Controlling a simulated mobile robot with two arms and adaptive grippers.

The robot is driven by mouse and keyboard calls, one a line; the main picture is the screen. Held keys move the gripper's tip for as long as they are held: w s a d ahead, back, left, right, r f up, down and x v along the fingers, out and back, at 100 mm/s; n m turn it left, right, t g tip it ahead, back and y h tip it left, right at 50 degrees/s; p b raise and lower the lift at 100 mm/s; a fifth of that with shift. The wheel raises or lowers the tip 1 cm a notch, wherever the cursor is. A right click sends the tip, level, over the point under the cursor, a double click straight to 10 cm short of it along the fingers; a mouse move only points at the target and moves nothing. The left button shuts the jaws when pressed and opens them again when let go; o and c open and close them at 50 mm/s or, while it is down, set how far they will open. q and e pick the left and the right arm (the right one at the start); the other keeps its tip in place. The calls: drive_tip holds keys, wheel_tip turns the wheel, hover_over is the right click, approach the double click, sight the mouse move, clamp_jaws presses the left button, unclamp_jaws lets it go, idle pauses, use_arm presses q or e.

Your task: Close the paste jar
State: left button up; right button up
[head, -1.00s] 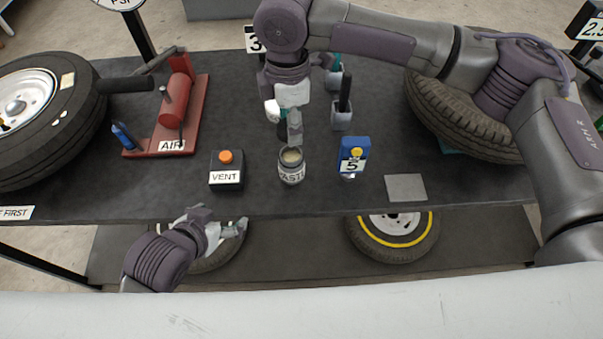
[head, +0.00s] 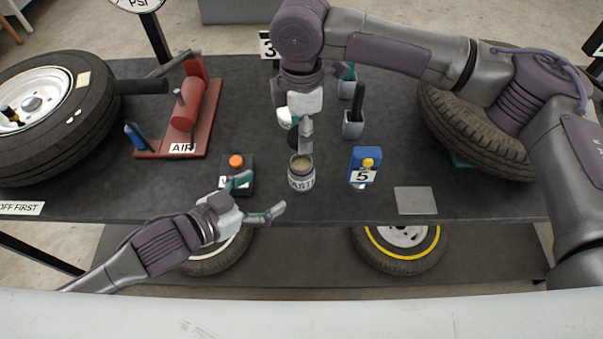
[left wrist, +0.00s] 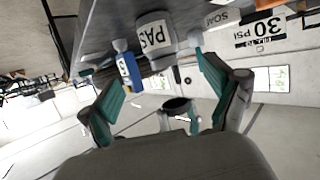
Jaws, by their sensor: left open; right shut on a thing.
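The paste jar (head: 301,180) stands upright near the table's front edge, its mouth open with tan paste showing; its label also shows in the left wrist view (left wrist: 156,38). My right gripper (head: 302,138) is just behind and above the jar, shut on a small dark thing mostly hidden by the fingers; I cannot tell whether it is the lid. A grey piece there reaches close to the jar's rim. My left gripper (head: 262,198) is open and empty, front left of the jar, its fingers spread toward it. In the left wrist view, the jar appears beyond the gap between the fingers (left wrist: 168,80).
The VENT box (head: 238,176) with an orange knob stands behind my left gripper. A blue box marked 5 (head: 365,168) stands right of the jar, with a flat grey plate (head: 415,201) beyond. Grey holders (head: 353,128) stand behind.

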use_arm(q)
drive_tip(key=x, duration=1.2)
drive_tip(key=shift+r, duration=0.1)
clamp_jaws()
use_arm(e)
hover_over(301, 166)
drive_tip(key=shift+f, duration=2.5)
drive_tip(key=shift+f, duration=0.9)
drive_tip(key=shift+f, duration=0.55)
